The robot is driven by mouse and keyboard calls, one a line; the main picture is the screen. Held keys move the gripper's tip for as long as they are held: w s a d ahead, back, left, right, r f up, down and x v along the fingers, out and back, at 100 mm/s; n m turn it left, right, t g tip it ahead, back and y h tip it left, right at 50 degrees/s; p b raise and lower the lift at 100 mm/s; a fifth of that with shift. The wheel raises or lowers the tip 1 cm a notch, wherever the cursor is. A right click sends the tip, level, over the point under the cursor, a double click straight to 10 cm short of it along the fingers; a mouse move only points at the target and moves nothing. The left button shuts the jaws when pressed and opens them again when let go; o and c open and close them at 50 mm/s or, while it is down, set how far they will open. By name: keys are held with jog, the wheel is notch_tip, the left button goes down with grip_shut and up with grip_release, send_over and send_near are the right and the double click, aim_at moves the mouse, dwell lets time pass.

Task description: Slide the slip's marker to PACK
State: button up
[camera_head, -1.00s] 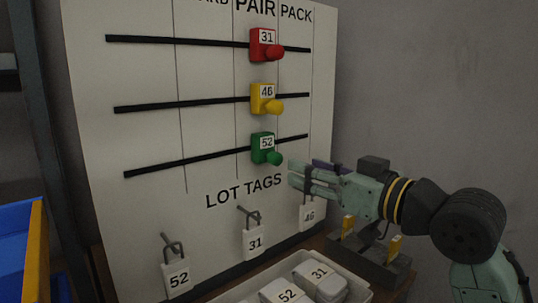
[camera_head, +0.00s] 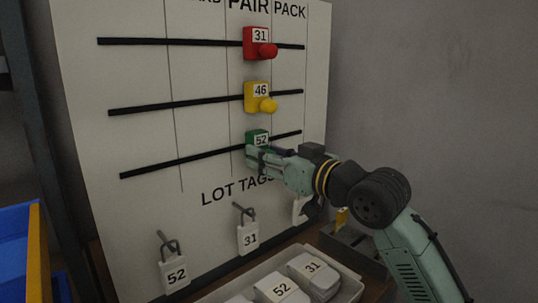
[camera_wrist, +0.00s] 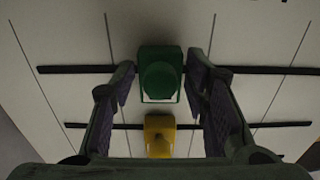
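The board (camera_head: 90,200) has three black rails, each with a numbered marker in the PAIR column: red 31 (camera_head: 256,42), yellow 46 (camera_head: 256,95) and green 52 (camera_head: 257,136). The PACK column is just to their right. My gripper (camera_head: 254,157) is at the green marker, hiding its knob in the head view. In the wrist view my gripper (camera_wrist: 159,77) is open, one finger on each side of the green marker (camera_wrist: 160,75), with gaps visible on both sides. The yellow marker (camera_wrist: 159,135) also shows there. I cannot make out a slip.
Lot tags 52 (camera_head: 175,274) and 31 (camera_head: 247,237) hang on hooks below the rails; a third is mostly hidden by my arm. A tray (camera_head: 345,291) with numbered bundles stands in front. A blue bin (camera_head: 18,240) is at the left.

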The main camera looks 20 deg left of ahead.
grip_shut()
dwell(0.3)
jog(key=w+d, duration=0.2)
jog(key=w, duration=0.1)
jog(key=w+d+p, duration=0.1)
jog(key=w+d, duration=0.1)
jog(key=w, duration=0.1)
jog(key=w+d, duration=0.2)
jog(key=w, duration=0.1)
jog(key=shift+r+p, duration=0.1)
jog(key=shift+p, duration=0.25)
jog(key=shift+w+d, duration=0.2)
jog(key=shift+w, duration=0.05)
jog(key=shift+o, duration=0.3)
grip_release()
jog(key=shift+d, duration=0.1)
jog(key=v, duration=1.1)
jog(key=shift+s+d, duration=0.25)
jog(key=shift+s, duration=0.05)
